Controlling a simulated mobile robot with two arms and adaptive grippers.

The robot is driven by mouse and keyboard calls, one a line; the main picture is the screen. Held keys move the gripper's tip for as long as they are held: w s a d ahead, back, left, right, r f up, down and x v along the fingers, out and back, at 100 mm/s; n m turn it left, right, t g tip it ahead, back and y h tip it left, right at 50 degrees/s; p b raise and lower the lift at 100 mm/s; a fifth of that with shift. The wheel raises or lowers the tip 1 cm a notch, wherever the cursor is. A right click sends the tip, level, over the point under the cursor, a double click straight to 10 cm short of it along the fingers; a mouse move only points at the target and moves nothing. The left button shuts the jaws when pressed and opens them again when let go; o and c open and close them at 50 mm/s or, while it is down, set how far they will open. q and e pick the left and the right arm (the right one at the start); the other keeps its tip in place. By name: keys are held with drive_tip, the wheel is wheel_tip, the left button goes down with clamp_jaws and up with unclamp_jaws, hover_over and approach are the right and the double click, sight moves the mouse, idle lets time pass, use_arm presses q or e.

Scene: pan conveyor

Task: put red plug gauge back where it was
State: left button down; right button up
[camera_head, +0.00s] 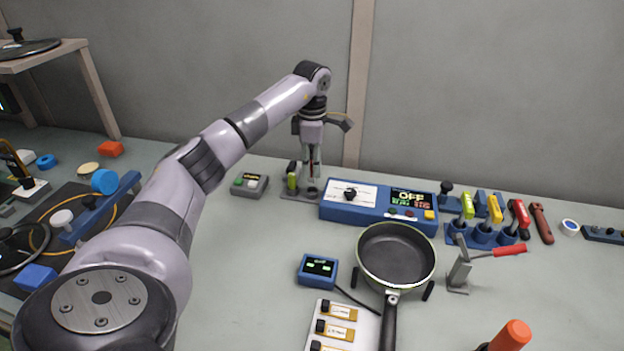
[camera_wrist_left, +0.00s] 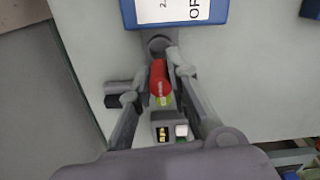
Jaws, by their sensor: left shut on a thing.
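My left gripper (camera_head: 311,172) reaches down at the back of the bench, over a small grey stand (camera_head: 300,194). In the left wrist view its fingers (camera_wrist_left: 158,82) are shut on the red plug gauge (camera_wrist_left: 160,76), a red cylinder with small print. In the head view the fingers mostly hide the gauge. I cannot tell whether the gauge touches the stand. My right gripper is not in view.
A blue control box (camera_head: 378,212) reading OFF stands close right of the gripper. A grey button box (camera_head: 249,185) is at its left. A blue rack (camera_head: 483,236) holds coloured handles farther right. A pan (camera_head: 396,256) and a red-handled clamp (camera_head: 460,270) stand in front.

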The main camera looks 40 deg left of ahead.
sight(312, 181)
use_arm(q)
drive_tip(key=shift+f, duration=2.35)
drive_tip(key=shift+f, duration=0.1)
drive_tip(key=c, duration=1.5)
unclamp_jaws()
drive_tip(key=shift+c, duration=0.2)
wheel_tip(312, 181, up, 12)
drive_tip(key=shift+r, duration=0.2)
drive_tip(key=shift+s+f, duration=0.1)
drive_tip(key=shift+f, duration=0.05)
